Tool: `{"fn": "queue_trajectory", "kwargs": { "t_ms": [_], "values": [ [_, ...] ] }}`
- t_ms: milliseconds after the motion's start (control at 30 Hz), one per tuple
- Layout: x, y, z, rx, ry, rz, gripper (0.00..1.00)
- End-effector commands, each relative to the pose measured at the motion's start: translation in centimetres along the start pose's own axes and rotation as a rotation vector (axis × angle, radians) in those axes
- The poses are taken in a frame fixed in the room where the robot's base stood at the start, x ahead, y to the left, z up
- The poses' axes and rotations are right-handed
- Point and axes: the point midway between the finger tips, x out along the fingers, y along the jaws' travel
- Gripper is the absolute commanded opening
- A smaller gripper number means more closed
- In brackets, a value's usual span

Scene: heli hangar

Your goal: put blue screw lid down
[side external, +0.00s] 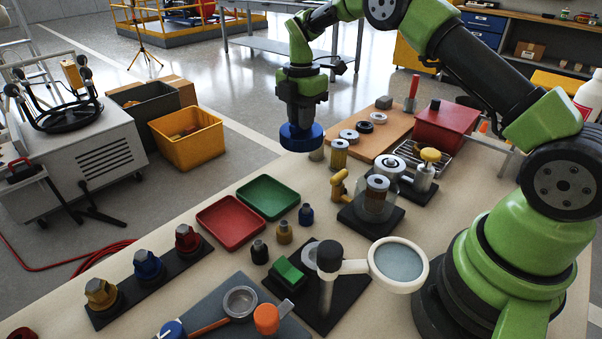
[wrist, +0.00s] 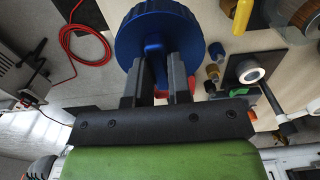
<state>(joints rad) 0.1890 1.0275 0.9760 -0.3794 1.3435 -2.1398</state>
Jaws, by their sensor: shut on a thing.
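The blue screw lid (side external: 301,138) is a wide, ridged blue disc with a raised grip in its middle. My gripper (side external: 301,118) points down and is shut on that grip, with the disc below the fingers. In the wrist view my gripper (wrist: 160,80) has one dark finger on each side of the grip, and the blue lid (wrist: 160,32) shows beyond the fingertips. In the side view the lid is near the table's far edge, seemingly raised. Its underside is hidden, and the exact gap to the table cannot be told.
The table (side external: 225,268) carries a red tray (side external: 231,222), a green tray (side external: 268,198), a brass cylinder (side external: 339,155) and a wooden board (side external: 372,143) with rings. A ring magnifier (side external: 399,265) stands at the front. Bare table lies between the green tray and the lid.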

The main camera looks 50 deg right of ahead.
Motion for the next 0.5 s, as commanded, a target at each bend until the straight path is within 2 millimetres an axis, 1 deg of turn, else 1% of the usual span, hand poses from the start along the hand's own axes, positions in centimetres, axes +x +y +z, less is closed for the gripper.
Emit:
{"fn": "queue_trajectory", "kwargs": {
  "t_ms": [200, 300, 433, 500],
  "values": [
    [4.2, 0.0, -0.1, 0.003, 0.002, -0.005, 0.0],
    [5.5, 0.0, -0.1, 0.002, 0.002, -0.003, 0.0],
    [6.4, 0.0, -0.1, 0.002, 0.001, -0.001, 0.0],
    [7.2, 0.0, -0.1, 0.002, 0.002, -0.002, 0.0]
  ]
}}
